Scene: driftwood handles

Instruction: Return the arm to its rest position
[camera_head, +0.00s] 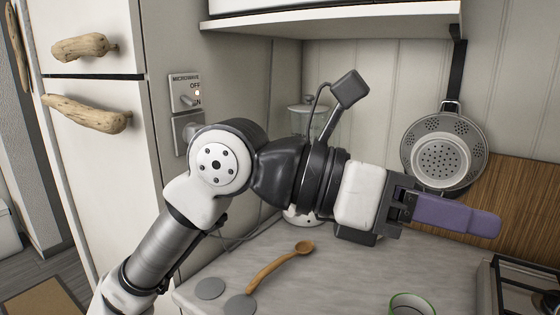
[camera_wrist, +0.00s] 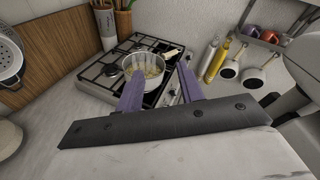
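My arm reaches from the lower left of the head view across the counter to the right, raised above it. My gripper (camera_head: 484,222) has purple fingers and points right, roughly level. In the wrist view my gripper (camera_wrist: 161,72) shows its two purple fingers apart with a clear gap between them. Nothing is held; the pot seen through the gap stands beyond on the stove. In the head view one finger hides the other.
Below my arm, the counter (camera_head: 335,280) carries a wooden spoon (camera_head: 280,265) and a green-rimmed cup (camera_head: 411,304). A colander (camera_head: 444,152) hangs behind my gripper. A pot (camera_wrist: 146,68) is on the stove (camera_wrist: 95,74). A cabinet with driftwood handles (camera_head: 86,114) stands left.

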